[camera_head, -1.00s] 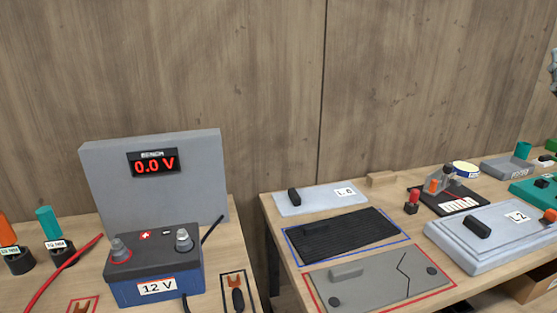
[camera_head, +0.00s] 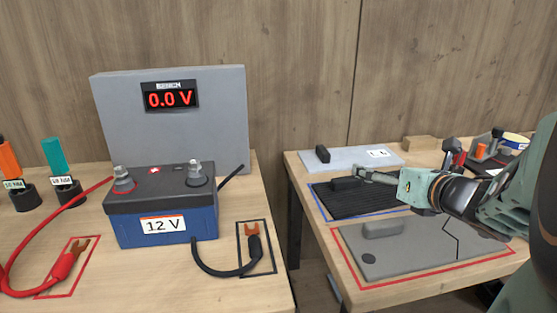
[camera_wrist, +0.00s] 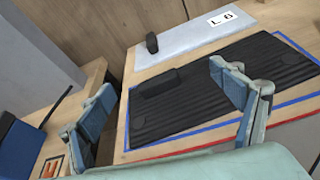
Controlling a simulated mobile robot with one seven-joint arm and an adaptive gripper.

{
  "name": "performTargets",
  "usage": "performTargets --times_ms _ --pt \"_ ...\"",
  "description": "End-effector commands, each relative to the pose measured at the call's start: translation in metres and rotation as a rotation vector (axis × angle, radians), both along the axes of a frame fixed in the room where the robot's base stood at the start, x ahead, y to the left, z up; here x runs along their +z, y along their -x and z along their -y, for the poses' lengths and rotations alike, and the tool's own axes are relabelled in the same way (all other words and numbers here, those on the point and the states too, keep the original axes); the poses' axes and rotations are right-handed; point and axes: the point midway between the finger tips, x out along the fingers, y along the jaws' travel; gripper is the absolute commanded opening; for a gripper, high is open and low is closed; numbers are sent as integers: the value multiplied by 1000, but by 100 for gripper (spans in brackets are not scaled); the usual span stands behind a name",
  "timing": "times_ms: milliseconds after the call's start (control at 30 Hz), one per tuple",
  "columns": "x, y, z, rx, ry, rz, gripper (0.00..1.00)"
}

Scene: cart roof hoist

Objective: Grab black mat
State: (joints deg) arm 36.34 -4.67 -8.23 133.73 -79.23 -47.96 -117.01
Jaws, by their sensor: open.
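The black mat (camera_head: 349,203) is ribbed and lies flat inside a blue outline on the right table. A raised black block handle stands near its far left part; it also shows in the wrist view, where the mat (camera_wrist: 210,92) fills the middle right. My gripper (camera_head: 362,175) reaches in from the right over the mat in the head view and hides part of it. In the wrist view my gripper (camera_wrist: 165,105) is open and empty, its fingers spread to either side of the mat's left part. I cannot tell whether it touches the mat.
A grey cracked plate (camera_head: 400,250) in a red outline lies in front of the mat. A light panel (camera_head: 350,157) marked L 6 lies behind it. The 12 V battery (camera_head: 160,215) and cables occupy the left table, across a gap.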

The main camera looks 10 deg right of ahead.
Motion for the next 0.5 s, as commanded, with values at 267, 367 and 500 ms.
performTargets --times_ms 267,367,500 --pt "-47 -3 -13 83 173 -65 86" --pt "-54 -19 -16 86 174 -66 86" --pt "-60 -37 -18 84 174 -64 86"
